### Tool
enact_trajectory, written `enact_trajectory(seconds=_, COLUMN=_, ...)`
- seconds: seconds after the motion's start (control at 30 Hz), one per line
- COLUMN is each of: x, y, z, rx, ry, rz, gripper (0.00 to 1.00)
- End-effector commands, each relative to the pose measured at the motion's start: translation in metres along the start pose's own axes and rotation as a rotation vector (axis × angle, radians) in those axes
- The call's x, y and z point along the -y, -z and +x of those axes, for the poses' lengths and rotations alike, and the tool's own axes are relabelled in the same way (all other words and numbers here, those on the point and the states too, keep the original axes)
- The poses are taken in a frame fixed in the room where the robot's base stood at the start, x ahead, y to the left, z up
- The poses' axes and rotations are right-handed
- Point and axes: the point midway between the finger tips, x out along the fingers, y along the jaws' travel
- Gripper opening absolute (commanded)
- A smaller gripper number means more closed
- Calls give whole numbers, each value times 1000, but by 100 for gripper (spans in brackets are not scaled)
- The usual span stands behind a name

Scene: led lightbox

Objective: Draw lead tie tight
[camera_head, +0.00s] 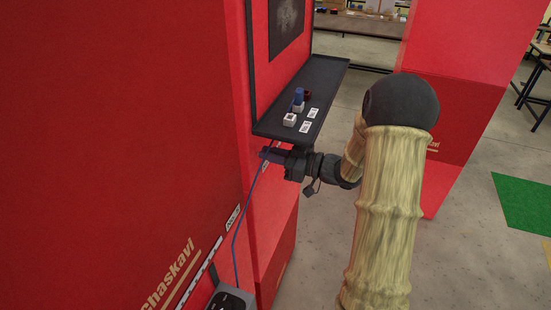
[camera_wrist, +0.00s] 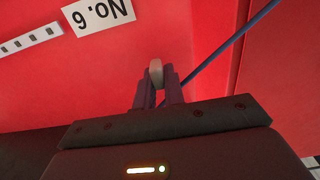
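My gripper (camera_head: 268,154) is at the red wall of the lightbox, just below the dark shelf. In the wrist view its two dark fingers (camera_wrist: 157,84) are closed around a small pale grey rounded tab (camera_wrist: 155,71), with one finger on each side. I cannot tell for certain whether this tab is part of the lead tie. A blue lead (camera_head: 238,232) runs from a dark socket box at the bottom up to near my gripper. In the wrist view the blue lead (camera_wrist: 225,45) slants from the upper right down to behind the right finger.
The dark socket box (camera_head: 231,299) sits low. A No. 6 label (camera_wrist: 100,13) and a slotted strip (camera_wrist: 30,40) are on the wall.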

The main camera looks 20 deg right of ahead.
Motion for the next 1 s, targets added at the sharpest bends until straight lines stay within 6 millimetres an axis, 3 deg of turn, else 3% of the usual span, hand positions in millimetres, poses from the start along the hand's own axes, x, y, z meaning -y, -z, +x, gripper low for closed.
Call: enact_trajectory(seconds=1.0, x=-1, y=0, z=-34, rx=0, ry=-3, rz=-1, gripper=0)
